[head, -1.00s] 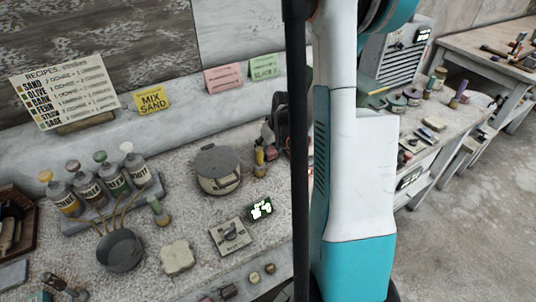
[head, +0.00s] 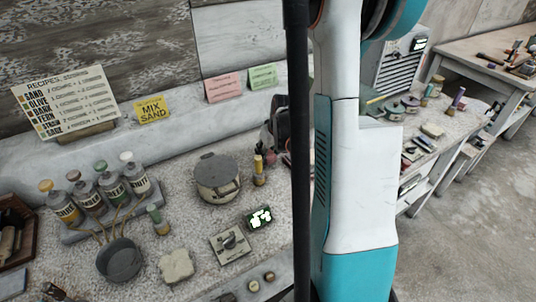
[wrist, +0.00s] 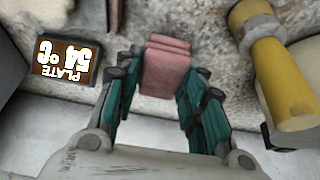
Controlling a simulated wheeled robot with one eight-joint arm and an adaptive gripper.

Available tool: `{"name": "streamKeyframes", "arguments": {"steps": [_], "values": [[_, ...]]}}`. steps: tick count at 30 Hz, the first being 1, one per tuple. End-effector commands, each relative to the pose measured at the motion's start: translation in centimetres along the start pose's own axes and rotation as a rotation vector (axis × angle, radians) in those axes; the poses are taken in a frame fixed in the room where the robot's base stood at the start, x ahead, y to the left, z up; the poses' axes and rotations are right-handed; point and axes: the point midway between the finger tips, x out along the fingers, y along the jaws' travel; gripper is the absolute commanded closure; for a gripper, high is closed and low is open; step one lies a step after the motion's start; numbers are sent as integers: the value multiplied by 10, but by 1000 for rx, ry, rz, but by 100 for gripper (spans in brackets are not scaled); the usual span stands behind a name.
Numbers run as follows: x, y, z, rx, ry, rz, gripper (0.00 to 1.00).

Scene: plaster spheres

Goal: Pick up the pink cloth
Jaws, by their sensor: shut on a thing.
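The pink cloth (wrist: 166,68) is a folded, layered pad in the upper middle of the wrist view. My gripper (wrist: 167,76) has its two teal-padded fingers on either side of the cloth and is shut on it. The cloth is held at the fingertips, over or close to the pale stone surface; I cannot tell whether it still touches it. In the head view my arm blocks the middle, and neither the gripper nor the pink cloth can be made out.
A yellow-handled tool (wrist: 285,78) lies close right of my gripper. A lit plate display (wrist: 65,66) is at left. In the head view, the bench holds a lidded pot (head: 217,180), a saucepan (head: 120,260), several bottles (head: 112,185) and a pale block (head: 176,266).

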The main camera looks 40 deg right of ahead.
Motion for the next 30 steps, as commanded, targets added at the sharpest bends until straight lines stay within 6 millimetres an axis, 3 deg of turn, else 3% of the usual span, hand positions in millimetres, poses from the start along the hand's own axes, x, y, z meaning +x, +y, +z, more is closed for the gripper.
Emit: {"name": "streamKeyframes", "arguments": {"steps": [12,18,24,30], "values": [[-103,0,-42,0,0,0,81],[-141,0,-58,0,0,0,81],[-161,0,-66,0,0,0,81],[-166,0,-68,0,0,0,81]]}}
